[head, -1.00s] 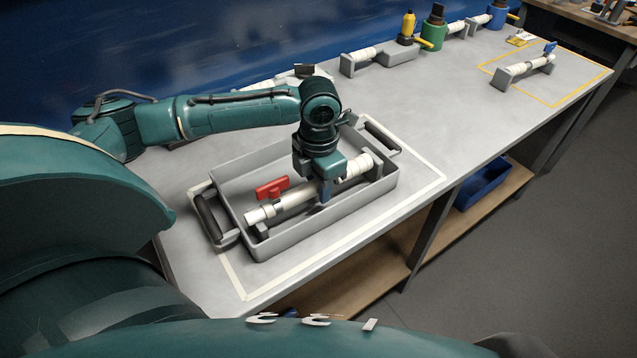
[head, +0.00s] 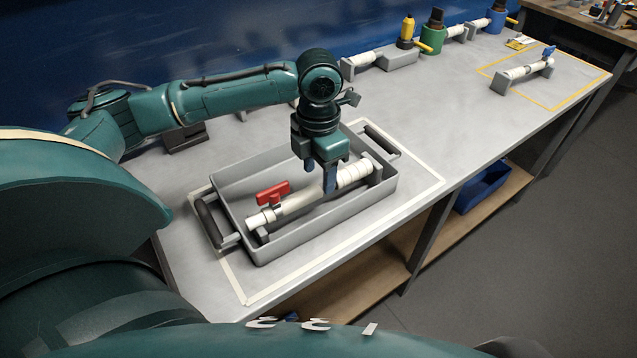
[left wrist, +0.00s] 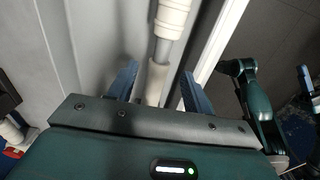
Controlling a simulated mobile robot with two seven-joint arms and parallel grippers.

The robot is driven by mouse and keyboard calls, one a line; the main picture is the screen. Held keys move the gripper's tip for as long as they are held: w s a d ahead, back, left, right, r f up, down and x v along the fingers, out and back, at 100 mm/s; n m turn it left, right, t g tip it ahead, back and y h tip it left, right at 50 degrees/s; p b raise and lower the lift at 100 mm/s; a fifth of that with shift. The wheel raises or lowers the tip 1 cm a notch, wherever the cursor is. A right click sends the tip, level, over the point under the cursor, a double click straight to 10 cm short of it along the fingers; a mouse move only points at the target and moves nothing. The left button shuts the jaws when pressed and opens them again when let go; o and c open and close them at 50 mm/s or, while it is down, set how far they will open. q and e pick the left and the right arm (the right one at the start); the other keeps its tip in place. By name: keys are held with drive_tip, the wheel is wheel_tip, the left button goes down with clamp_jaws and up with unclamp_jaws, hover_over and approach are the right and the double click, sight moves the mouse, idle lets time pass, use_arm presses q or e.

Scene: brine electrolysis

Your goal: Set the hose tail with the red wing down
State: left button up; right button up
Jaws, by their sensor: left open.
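The hose tail (head: 295,203) is a white tube with a red wing (head: 273,193) near its left end and a ribbed right end. It lies lengthwise in the grey tray (head: 330,218), on grey supports at its ends. My left gripper (head: 330,180) is open just above the tube's middle, its blue fingers pointing down. In the left wrist view the white tube (left wrist: 158,80) runs between the two spread fingers (left wrist: 153,85), apart from both.
The tray has dark handles (head: 207,222) and stands within a pale outline on the grey bench (head: 440,130). A similar white tube with a blue wing (head: 528,70) rests in a yellow outline at the right. Green (head: 433,35) and blue containers stand at the back.

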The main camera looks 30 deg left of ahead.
sight(318, 185)
use_arm(q)
wheel_tip(318, 185, up, 7)
use_arm(e)
drive_tip(key=shift+r, duration=0.15)
use_arm(q)
drive_tip(key=shift+f, duration=0.15)
use_arm(e)
drive_tip(key=shift+s, duration=0.1)
idle(0.4)
